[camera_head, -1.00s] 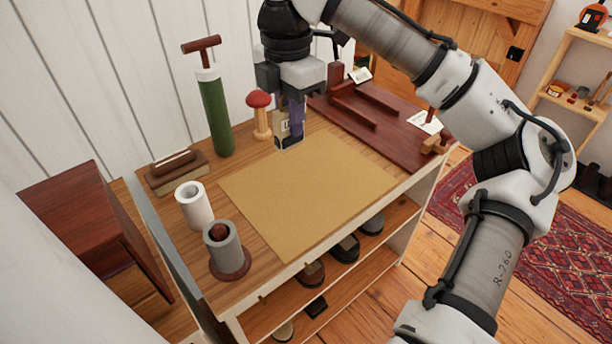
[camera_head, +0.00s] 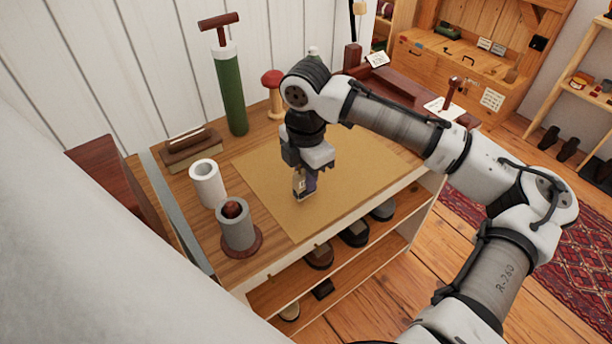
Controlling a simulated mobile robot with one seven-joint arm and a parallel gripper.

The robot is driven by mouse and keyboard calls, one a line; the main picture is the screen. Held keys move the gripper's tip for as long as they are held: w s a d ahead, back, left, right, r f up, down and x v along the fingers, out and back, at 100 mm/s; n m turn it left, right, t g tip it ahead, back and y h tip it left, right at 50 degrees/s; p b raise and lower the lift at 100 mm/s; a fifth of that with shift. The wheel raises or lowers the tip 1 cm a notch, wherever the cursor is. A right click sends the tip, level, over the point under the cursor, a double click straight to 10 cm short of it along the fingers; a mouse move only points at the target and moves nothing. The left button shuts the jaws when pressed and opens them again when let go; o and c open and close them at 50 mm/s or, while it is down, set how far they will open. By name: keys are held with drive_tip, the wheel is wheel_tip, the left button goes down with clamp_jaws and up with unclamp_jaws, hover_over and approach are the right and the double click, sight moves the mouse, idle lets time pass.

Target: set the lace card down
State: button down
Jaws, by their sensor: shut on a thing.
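My gripper (camera_head: 305,172) points down over the tan mat (camera_head: 264,190) on the workbench. It is shut on the lace card (camera_head: 299,184), a small pale card with a dark marking and a dark lower edge. The card is upright and sits low at the mat, near its middle. I cannot tell whether its lower edge touches the mat.
A white cylinder (camera_head: 207,184) and a grey cylinder (camera_head: 239,228) stand left of the mat. A green pump (camera_head: 232,95), a red-topped wooden peg (camera_head: 275,100) and a brush-like block (camera_head: 189,150) stand behind. The mat's left and front parts are clear. Shoes (camera_head: 354,233) fill the shelf below.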

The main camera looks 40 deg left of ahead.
drive_tip(key=shift+f, duration=0.45)
drive_tip(key=shift+f, duration=0.1)
drive_tip(key=c, duration=1.3)
unclamp_jaws()
drive_tip(key=shift+f, duration=0.1)
